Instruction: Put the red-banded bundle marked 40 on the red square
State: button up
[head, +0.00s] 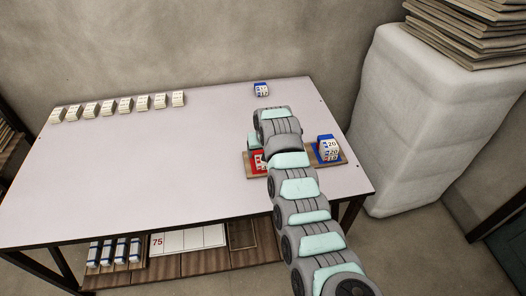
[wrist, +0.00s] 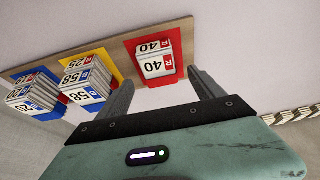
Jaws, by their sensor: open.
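The red-banded bundle marked 40 (wrist: 154,64) sits on the red square (wrist: 130,46) of a wooden board, at the end of the row. In the head view the red square (head: 252,170) and the bundle (head: 261,158) are partly hidden by my arm. My gripper (wrist: 160,82) is open and empty, its two fingers spread apart on the near side of the bundle. A gap to the bundle seems to show, but the exact distance is unclear.
Another blue-banded bundle (head: 261,89) stands near the table's back edge. Several white bundles (head: 125,104) line the back left. The table's middle (head: 150,170) is clear.

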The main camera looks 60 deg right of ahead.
jog(key=p+v, duration=0.1)
jog(key=v, duration=0.6)
jog(key=shift+r, duration=0.1)
